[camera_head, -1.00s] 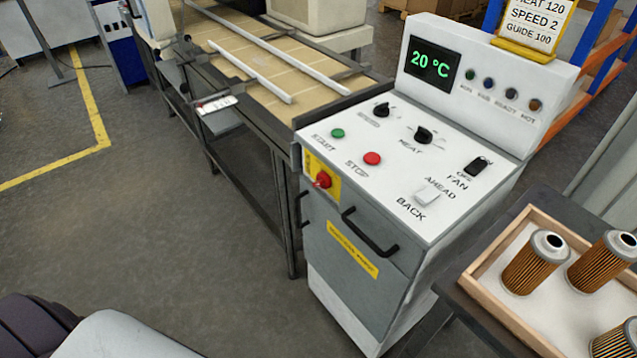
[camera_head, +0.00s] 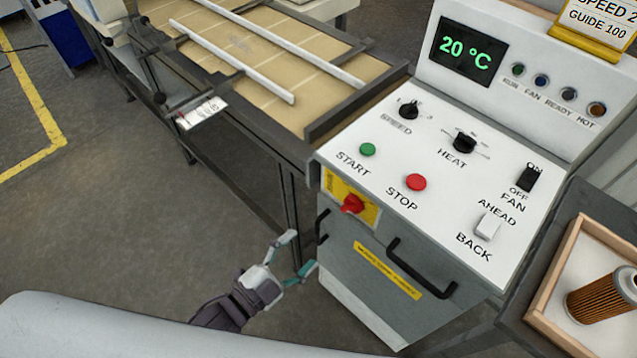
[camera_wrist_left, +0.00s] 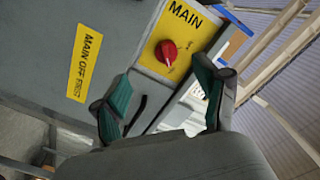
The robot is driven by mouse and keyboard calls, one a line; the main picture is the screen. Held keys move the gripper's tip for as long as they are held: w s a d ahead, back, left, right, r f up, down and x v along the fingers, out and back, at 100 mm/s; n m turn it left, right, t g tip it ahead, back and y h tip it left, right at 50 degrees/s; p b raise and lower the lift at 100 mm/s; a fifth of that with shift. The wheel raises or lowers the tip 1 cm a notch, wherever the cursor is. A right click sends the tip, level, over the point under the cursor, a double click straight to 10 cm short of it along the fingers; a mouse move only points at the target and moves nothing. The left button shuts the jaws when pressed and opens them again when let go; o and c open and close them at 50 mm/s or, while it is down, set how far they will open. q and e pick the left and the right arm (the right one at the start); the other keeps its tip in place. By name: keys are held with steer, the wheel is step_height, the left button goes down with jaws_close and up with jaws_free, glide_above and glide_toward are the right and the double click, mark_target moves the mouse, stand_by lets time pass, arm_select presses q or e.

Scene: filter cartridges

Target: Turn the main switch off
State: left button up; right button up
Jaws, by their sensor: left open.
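The main switch (camera_head: 352,204) is a red rotary knob on a yellow plate on the front of the grey-and-white control cabinet, below the START and STOP buttons. In the left wrist view the red knob (camera_wrist_left: 166,53) sits on the yellow plate marked MAIN, ahead of and between the fingertips. My left gripper (camera_head: 298,255) is open and empty, below and left of the knob in the head view, apart from it. Its green-padded fingers (camera_wrist_left: 162,86) are spread in the wrist view. My right gripper is not in view.
A black handle (camera_head: 422,270) sticks out of the cabinet door below the switch, and a smaller one is at the door's left. A conveyor (camera_head: 255,65) adjoins the cabinet's left. A wooden tray (camera_head: 545,295) with a filter cartridge (camera_head: 602,293) is at right.

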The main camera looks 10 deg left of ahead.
mark_target(345, 211)
arm_select(q)
steer(key=shift+h, duration=0.3)
steer(key=x, duration=0.4)
steer(key=r+p+x, duration=0.1)
steer(key=x, duration=0.3)
steer(key=p+x, duration=0.1)
steer(key=x, duration=0.4)
steer(key=shift+s+d+r, duration=0.25)
steer(key=shift+d+r, duration=0.05)
steer(key=shift+w+d, duration=0.25)
steer(key=shift+w, duration=0.1)
steer(key=c, duration=1.1)
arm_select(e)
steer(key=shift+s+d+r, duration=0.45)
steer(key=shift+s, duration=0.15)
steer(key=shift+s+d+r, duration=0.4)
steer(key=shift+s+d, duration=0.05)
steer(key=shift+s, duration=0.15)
